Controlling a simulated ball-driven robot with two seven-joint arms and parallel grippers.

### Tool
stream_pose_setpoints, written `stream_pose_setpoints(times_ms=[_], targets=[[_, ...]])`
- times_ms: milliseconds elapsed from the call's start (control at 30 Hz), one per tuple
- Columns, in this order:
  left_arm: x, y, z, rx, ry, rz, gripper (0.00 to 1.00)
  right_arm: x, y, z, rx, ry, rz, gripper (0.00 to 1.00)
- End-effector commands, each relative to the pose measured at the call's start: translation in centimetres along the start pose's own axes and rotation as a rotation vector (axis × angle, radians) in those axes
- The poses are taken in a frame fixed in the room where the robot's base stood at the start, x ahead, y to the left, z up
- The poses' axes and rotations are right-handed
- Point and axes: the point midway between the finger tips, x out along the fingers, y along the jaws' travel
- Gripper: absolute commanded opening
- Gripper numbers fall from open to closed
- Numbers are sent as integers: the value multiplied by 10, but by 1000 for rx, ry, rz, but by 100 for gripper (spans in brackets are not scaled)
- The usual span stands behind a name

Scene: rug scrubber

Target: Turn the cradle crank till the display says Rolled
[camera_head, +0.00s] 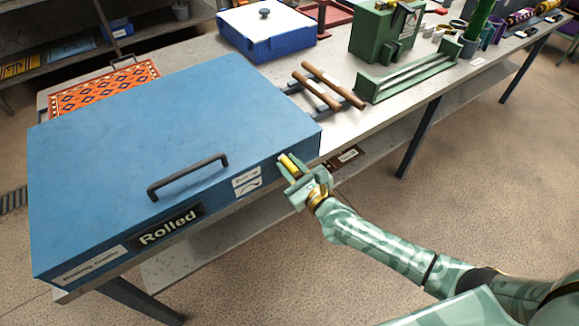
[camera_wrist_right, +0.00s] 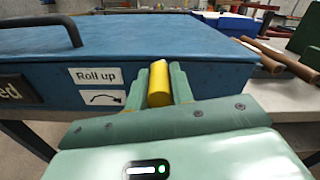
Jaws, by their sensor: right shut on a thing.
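A large blue box (camera_head: 160,140), the cradle housing, sits at the near end of the workbench with a dark handle (camera_head: 188,172) on its lid. The black display (camera_head: 170,227) on its front reads "Rolled". My right gripper (camera_head: 289,166) is at the right end of the box's front face, shut on the yellow crank grip (camera_wrist_right: 158,84). The rest of the crank is hidden behind the gripper. A white "Roll up" label (camera_wrist_right: 95,76) with a curved arrow below it is just left of the grip. My left gripper is not in view.
An orange patterned rug (camera_head: 105,87) lies behind the box. A blue-and-white lidded box (camera_head: 265,30), wooden rollers (camera_head: 330,88), a green trough (camera_head: 410,75) and a green machine (camera_head: 385,32) stand farther along the bench (camera_head: 230,225). The floor in front is clear.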

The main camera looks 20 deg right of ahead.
Motion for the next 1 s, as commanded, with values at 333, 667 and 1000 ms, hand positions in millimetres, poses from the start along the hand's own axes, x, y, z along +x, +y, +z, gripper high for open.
stream_pose_setpoints(times_ms=[333,667,1000], targets=[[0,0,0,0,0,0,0,-2,3,-5,0,10,7,43],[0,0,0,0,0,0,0,-4,1,-2,-1,4,3,43],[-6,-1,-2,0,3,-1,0,-74,1,-2,-3,8,6,43]])
